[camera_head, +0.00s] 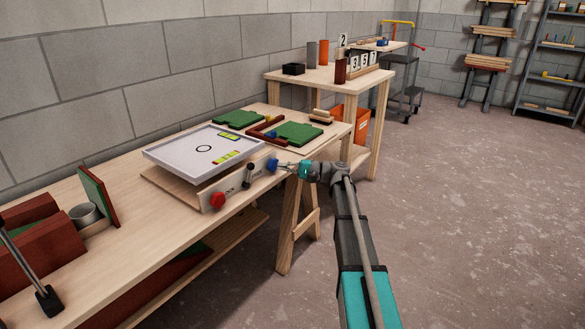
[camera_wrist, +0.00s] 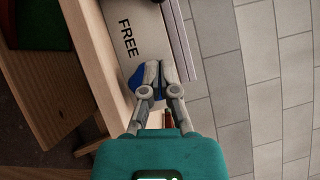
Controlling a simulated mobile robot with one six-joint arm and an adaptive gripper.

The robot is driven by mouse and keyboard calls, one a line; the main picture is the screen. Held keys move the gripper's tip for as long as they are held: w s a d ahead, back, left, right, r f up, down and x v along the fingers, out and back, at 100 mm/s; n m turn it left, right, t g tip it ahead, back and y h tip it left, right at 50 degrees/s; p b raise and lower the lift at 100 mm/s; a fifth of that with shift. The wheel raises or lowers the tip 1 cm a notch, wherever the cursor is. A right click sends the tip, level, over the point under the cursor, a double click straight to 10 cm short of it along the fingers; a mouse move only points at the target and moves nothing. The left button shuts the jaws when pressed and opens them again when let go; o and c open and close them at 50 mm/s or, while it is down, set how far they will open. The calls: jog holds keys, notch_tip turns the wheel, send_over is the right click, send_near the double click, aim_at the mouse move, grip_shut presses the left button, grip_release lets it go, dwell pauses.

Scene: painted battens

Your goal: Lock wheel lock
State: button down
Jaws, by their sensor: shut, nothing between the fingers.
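A wooden box with a white tray (camera_head: 170,158) on top stands on the long bench. Its front panel (camera_head: 240,187) carries a red knob (camera_head: 218,200), a small black lever (camera_head: 249,171) and a blue knob (camera_head: 271,164). Small lettering flanks the lever; "FREE" is readable on the panel (camera_wrist: 115,20) in the wrist view. My gripper (camera_head: 281,167) is at the panel's right end, beside the blue knob. In the wrist view my gripper's fingertips (camera_wrist: 153,72) are together and empty, partly hiding the blue knob (camera_wrist: 136,80). Whether they touch it I cannot tell.
Green blocks (camera_head: 299,133) and a brown frame lie on a board behind the box. Red-brown blocks (camera_head: 45,250) and a metal cup (camera_head: 84,214) stand at the near left. A higher table (camera_head: 330,77) is beyond. The floor (camera_head: 470,210) at right is clear.

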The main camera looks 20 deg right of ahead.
aim_at(249, 174)
jog(key=x, duration=0.4)
jog(key=shift+a+r, duration=0.1)
jog(key=shift+a, duration=0.05)
jog(key=shift+s+a+r+p, duration=0.25)
jog(key=shift+s+a+p, duration=0.3)
jog(key=shift+a, duration=0.35)
jog(key=shift+s+a+r, duration=0.15)
jog(key=shift+s+a, duration=0.15)
jog(key=shift+a, duration=0.4)
